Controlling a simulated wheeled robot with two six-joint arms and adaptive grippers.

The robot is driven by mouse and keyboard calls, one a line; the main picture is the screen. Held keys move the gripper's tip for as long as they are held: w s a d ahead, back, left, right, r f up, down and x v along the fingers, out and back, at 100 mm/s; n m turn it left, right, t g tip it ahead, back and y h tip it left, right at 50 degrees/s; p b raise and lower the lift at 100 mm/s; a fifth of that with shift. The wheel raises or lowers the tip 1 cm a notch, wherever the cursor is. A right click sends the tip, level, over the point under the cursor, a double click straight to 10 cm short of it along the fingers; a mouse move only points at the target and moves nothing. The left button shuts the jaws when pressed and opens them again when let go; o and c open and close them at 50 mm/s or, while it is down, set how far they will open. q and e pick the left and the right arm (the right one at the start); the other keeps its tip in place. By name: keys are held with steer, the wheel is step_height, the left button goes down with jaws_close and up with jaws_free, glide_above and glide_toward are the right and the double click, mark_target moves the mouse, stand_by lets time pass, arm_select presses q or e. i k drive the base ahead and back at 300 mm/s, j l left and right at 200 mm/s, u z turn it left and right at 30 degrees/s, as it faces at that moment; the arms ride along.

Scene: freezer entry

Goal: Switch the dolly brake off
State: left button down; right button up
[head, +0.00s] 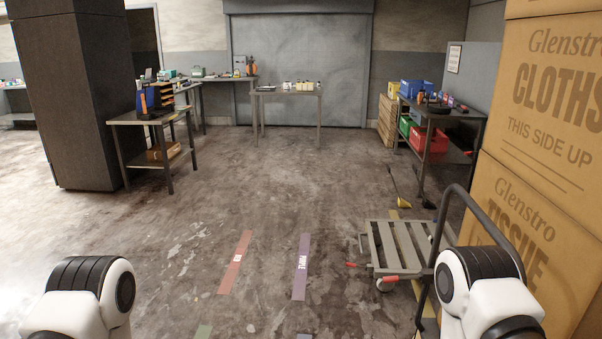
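The dolly (399,244) is a flat slatted cart on the floor at the right, with a dark curved push handle (474,214) rising at its right side. A small red lever (390,279) shows at its near edge by a caster, and another red part (352,264) shows at its left corner. I cannot tell from here which is the brake or how it is set. My left and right arms show only as white and black links at the bottom corners. Neither gripper is in view. My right arm link overlaps the lower part of the handle.
Stacked cardboard boxes (541,120) stand close at the right, beside the dolly. A red floor strip (235,262) and a purple one (301,267) lie on the open floor at centre. A dark pillar (72,95) and a work table (150,117) stand at left.

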mark_target(349, 265)
steer(key=i, duration=0.6)
steer(key=i+z, duration=0.1)
steer(key=i, duration=0.5)
steer(key=i+j+z, duration=0.1)
steer(key=i, duration=0.5)
steer(key=i+j, duration=0.15)
steer(key=i, duration=0.4)
steer(key=i+j+z, duration=0.1)
steer(key=i, duration=0.5)
steer(key=i+j+z, duration=0.25)
steer(key=i, duration=0.2)
steer(key=i+j+z, duration=0.3)
steer(key=i+l, duration=0.1)
steer(key=l, duration=0.2)
steer(key=i+l, duration=0.1)
steer(key=l, duration=0.15)
steer(key=i+l, duration=0.1)
steer(key=l, duration=0.2)
